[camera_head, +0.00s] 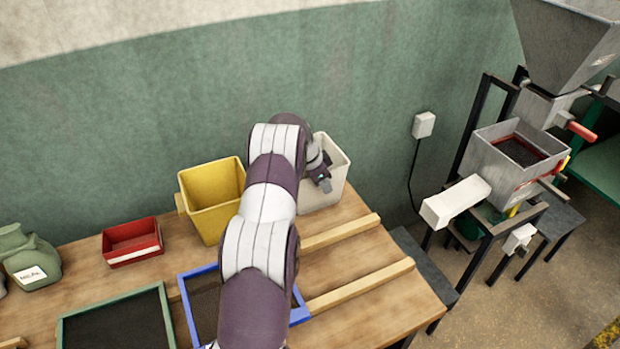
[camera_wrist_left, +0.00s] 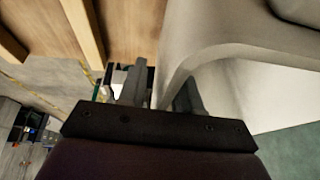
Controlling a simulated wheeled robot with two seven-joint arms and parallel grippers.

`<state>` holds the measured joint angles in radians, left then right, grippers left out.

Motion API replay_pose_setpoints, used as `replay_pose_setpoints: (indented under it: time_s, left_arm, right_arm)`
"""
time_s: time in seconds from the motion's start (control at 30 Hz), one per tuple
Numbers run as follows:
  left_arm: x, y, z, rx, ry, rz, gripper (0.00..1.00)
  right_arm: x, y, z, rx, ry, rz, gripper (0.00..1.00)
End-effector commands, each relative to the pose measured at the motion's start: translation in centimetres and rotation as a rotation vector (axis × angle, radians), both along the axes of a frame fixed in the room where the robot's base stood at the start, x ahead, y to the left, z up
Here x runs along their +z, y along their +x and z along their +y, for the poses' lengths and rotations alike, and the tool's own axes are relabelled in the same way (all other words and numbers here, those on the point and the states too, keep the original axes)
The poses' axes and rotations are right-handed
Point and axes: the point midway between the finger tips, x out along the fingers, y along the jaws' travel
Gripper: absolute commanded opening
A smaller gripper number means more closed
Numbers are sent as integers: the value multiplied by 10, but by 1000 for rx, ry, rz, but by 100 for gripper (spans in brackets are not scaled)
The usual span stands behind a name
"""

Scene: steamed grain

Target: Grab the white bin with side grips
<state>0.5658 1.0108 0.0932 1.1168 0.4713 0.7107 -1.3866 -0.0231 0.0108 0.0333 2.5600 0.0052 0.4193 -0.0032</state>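The white bin (camera_head: 338,172) stands at the back right of the wooden table, partly hidden behind my left arm. My left gripper (camera_head: 322,180) is at the bin's near side, by its rim. In the left wrist view, the pale wall of the bin (camera_wrist_left: 225,45) fills the upper right and comes down between the fingers of my left gripper (camera_wrist_left: 160,92). The fingers stand apart, one on each side of the wall's edge; the right one is partly hidden by it. A gap shows beside the left finger. The bin's side grips cannot be made out. My right gripper is out of view.
A yellow bin (camera_head: 208,195) stands just left of my arm, with a red tray (camera_head: 132,241) farther left. A blue-framed tray (camera_head: 190,300) and a green-framed tray (camera_head: 165,300) lie in front. Wooden rails (camera_head: 360,285) cross the table's right. A green wall (camera_head: 150,140) stands behind.

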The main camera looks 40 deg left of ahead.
Motion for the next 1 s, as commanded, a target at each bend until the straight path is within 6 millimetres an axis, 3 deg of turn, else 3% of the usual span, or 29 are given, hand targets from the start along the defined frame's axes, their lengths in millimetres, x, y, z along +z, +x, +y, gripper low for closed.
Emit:
replay_pose_setpoints:
  time_s: [0.63, 0.67, 0.73, 0.77, 1.0]
  left_arm:
    - [-2, 0, 0, 0, 1, 0, 34]
    - [-2, 0, 0, 0, 0, 0, 27]
    - [-3, 0, 0, 0, 0, 0, 4]
    - [-3, 0, 0, 0, 0, 0, 0]
    - [-3, 0, 0, 0, 0, 0, 0]
  right_arm:
    - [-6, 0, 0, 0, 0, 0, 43]
    - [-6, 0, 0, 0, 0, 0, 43]
    - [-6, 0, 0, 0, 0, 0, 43]
    - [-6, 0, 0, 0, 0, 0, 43]
    - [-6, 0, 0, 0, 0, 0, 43]
